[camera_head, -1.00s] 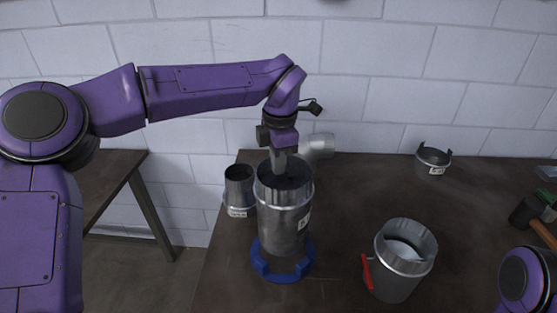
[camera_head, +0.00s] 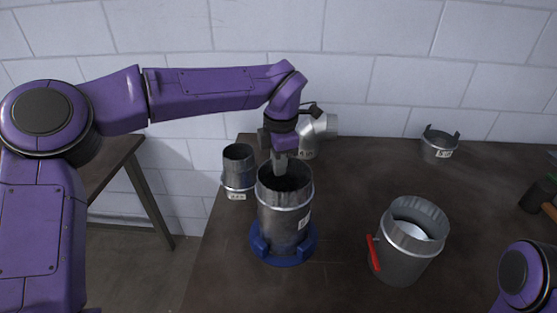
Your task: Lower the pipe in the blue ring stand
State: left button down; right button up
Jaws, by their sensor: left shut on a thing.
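The metal pipe (camera_head: 283,218) stands upright in the blue ring stand (camera_head: 284,256) on the table. The ring wraps around the pipe's lower end. My left gripper (camera_head: 280,168) reaches down from above and is shut on the pipe at its top rim, on the far side. Its fingertips are partly hidden at the rim. My right gripper is out of view; only a purple piece of my right arm shows at the lower right.
A smaller pipe (camera_head: 238,170) stands behind left of the held pipe, and a grey elbow (camera_head: 318,127) lies behind it. A bucket-like metal duct with a red handle (camera_head: 408,245) stands to the right. A short collar (camera_head: 438,147) is at the back right. Tools lie at the right edge.

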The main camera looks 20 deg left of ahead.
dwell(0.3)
pick_arm(q)
jog(key=c, duration=1.2)
grip_release()
jog(key=shift+o, duration=0.2)
notch_tip(320, 180, up, 11)
jog(key=shift+s+d+f, duration=0.2)
jog(key=shift+s+d, duration=0.1)
jog(key=shift+s, duration=0.1)
